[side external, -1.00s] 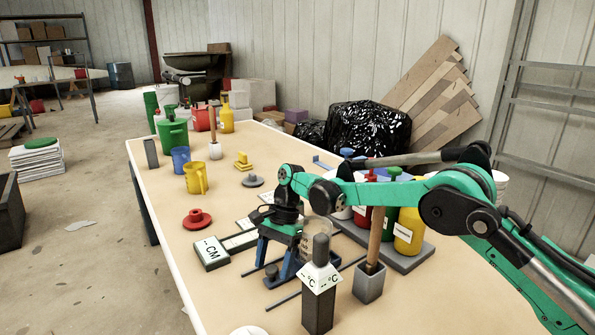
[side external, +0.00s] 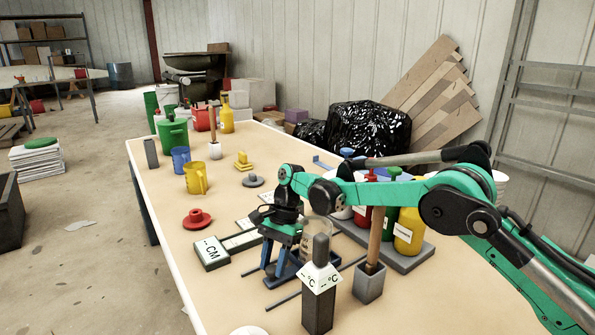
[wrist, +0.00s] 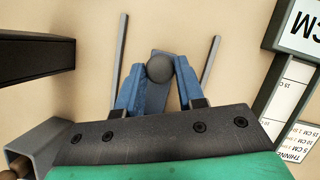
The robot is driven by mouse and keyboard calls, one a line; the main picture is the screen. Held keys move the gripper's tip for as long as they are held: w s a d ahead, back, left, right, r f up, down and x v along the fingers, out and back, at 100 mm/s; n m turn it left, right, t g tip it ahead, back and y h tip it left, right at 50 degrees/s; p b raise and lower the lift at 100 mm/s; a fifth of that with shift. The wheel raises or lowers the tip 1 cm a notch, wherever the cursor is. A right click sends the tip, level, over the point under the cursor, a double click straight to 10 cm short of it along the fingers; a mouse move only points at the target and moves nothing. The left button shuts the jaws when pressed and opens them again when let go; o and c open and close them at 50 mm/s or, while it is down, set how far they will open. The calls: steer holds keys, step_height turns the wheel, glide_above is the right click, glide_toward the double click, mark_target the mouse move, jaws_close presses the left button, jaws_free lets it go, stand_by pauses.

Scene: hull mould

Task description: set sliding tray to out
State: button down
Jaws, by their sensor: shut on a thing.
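The sliding tray (wrist: 157,100) is a narrow blue-grey plate lying between two thin dark rails, with a round grey knob (wrist: 159,68) on it. My gripper (wrist: 160,72) has its two blue fingers closed in from both sides against the knob. In the side view my gripper (side external: 276,273) points down at the table, and its fingers hide most of the knob and tray. One rail (side external: 283,299) shows in front of the fingers.
A dark post with a °C label (side external: 319,290) and a grey block with a wooden handle (side external: 369,284) stand close on the right. A CM box (side external: 211,253) lies to the left. Bottles on a grey tray (side external: 413,260) stand behind. A red lidded piece (side external: 197,219) sits farther left.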

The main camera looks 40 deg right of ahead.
steer(key=shift+a, duration=0.1)
stand_by(0.6)
steer(key=a, duration=0.9)
steer(key=shift+a, duration=0.3)
steer(key=c, duration=0.5)
jaws_free()
steer(key=shift+c, duration=0.2)
steer(key=shift+d, duration=0.1)
steer(key=shift+d+r, duration=0.1)
steer(key=shift+r, duration=0.25)
steer(key=shift+v, duration=2.5)
steer(key=shift+f, duration=0.1)
